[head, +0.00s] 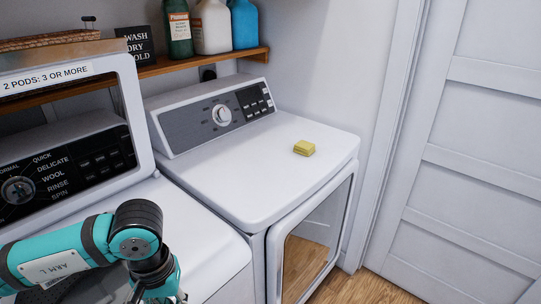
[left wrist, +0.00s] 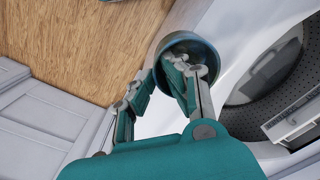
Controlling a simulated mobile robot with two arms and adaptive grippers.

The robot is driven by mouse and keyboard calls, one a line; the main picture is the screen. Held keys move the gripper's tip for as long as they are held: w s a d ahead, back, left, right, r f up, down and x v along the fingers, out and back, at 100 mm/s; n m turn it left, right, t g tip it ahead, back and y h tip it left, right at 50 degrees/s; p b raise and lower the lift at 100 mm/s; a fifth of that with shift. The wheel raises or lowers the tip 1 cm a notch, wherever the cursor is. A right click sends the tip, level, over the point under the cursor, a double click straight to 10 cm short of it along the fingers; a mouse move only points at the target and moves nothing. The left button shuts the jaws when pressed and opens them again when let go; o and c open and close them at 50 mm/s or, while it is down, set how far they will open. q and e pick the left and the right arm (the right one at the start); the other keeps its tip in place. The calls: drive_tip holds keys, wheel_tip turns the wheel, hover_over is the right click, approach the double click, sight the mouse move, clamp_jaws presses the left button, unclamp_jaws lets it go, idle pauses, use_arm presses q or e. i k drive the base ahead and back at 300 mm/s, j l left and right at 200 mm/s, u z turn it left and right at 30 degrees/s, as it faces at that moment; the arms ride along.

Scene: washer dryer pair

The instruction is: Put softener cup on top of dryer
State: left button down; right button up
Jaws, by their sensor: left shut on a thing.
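My left gripper (left wrist: 160,80) is shut on a round, bluish, see-through cup (left wrist: 185,44), which I take to be the softener cup. One finger lies over or inside its rim and the other is on its left side; part of the cup is hidden behind the fingers. In the head view my left arm comes in at the bottom left over the washer, and the cup is not visible there. The dryer (head: 235,170) is the right-hand white machine, with a dial panel at the back of its top.
A yellow sponge-like block (head: 304,148) lies toward the right of the dryer top; the rest is clear. The washer's lid (head: 138,110) stands raised. A perforated drum (left wrist: 265,75) shows in the wrist view. A wooden shelf (head: 190,63) holds bottles behind. A white door (head: 480,150) is right.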

sight(261, 175)
drive_tip(key=i+l, duration=0.25)
drive_tip(key=l, duration=0.15)
drive_tip(key=i+l, duration=0.2)
drive_tip(key=l, duration=0.15)
drive_tip(key=i+l, duration=0.25)
drive_tip(key=l, duration=0.15)
drive_tip(key=i+l, duration=0.2)
drive_tip(key=l, duration=0.15)
drive_tip(key=i+l+u, duration=0.15)
drive_tip(key=u, duration=0.25)
drive_tip(key=l+u, duration=0.4)
drive_tip(key=i+l+u, duration=0.1)
drive_tip(key=l+u, duration=0.25)
drive_tip(key=i, duration=0.5)
